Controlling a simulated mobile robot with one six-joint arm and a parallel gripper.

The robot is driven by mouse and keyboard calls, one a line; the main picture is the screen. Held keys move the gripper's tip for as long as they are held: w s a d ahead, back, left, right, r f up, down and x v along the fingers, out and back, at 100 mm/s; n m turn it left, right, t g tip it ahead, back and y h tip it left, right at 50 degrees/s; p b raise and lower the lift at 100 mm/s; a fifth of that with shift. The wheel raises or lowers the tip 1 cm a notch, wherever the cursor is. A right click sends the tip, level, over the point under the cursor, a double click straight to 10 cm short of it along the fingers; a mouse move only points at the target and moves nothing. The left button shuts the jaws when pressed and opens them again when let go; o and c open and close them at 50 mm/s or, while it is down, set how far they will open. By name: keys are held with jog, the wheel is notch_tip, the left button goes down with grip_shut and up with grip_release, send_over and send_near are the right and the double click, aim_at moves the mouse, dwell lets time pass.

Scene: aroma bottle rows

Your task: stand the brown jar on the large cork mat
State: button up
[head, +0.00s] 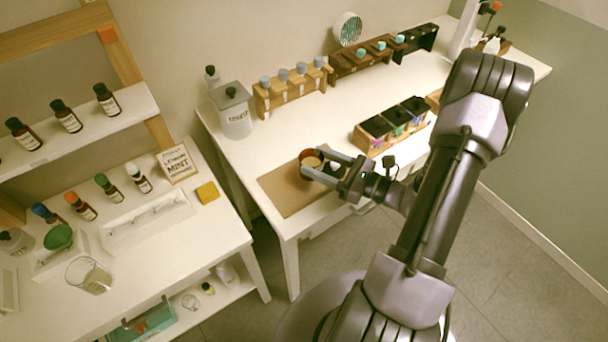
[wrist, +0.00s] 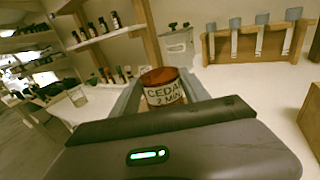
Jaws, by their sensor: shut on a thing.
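The brown jar (head: 309,157) is between the fingers of my gripper (head: 318,166) in the head view. In the wrist view the brown jar (wrist: 162,88) stands upright with a label reading "CEDAR 2 MIN", with a finger on each side. My gripper is shut on it. The large cork mat (head: 284,192) lies flat at the front left of the white table, and the jar appears over its far right part. I cannot tell whether the jar's base touches the mat, since the fingers hide part of it.
A white canister (head: 234,113) and wooden racks with grey-capped bottles (head: 292,87) stand along the table's back. A box with dark-lidded compartments (head: 391,124) is right of the mat. A separate shelf unit (head: 140,222) with bottles stands left. The mat's left and front parts are bare.

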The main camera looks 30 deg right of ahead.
jog(key=w+a, duration=0.1)
jog(key=w+a+f, duration=0.1)
jog(key=a, duration=0.1)
jog(key=shift+b, duration=0.4)
jog(key=shift+f+b, duration=0.8)
jog(key=shift+f, duration=0.85)
jog(key=o, duration=1.6)
jog(key=shift+r, duration=0.1)
